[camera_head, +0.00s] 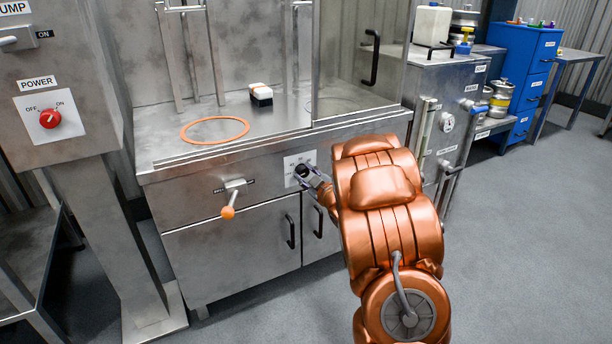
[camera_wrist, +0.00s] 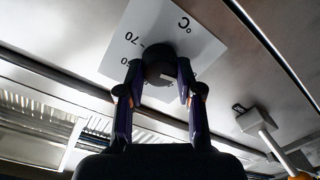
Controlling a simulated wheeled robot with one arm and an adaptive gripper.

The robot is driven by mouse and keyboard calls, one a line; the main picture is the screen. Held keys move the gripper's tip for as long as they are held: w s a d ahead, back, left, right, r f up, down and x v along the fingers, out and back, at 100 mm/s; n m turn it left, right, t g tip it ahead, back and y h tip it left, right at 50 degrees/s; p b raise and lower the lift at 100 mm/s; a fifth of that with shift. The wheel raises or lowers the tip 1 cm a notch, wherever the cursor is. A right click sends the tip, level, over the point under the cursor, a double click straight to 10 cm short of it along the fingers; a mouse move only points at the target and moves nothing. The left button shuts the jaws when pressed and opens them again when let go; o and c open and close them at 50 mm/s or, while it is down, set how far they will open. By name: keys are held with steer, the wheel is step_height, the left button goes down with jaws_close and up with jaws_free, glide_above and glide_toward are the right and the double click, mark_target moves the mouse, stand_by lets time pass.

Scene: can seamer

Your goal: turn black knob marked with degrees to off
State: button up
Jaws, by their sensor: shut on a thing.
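The black knob (camera_wrist: 160,66) sits on a white plate (camera_wrist: 168,28) marked with a degree sign and numbers such as 70. In the wrist view my gripper (camera_wrist: 158,76) has one finger on each side of the knob and is shut on it. A light mark shows on the knob's face. In the head view the plate (camera_head: 296,161) is on the front of the steel machine, and my gripper (camera_head: 309,177) reaches it from the right. The gripper covers part of the knob there. No OFF mark on this plate can be read.
An orange-tipped lever (camera_head: 228,211) sticks out left of the plate; it also shows in the wrist view (camera_wrist: 268,136). Cabinet handles (camera_head: 290,232) are below. A red power knob (camera_head: 50,119) is on the left column. Open floor lies to the right.

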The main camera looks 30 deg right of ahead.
steer(key=o, duration=1.2)
steer(key=shift+c, duration=0.2)
steer(key=s, duration=0.7)
steer(key=shift+s+a+r, duration=0.15)
steer(key=shift+s+a, duration=0.05)
steer(key=shift+s, duration=0.05)
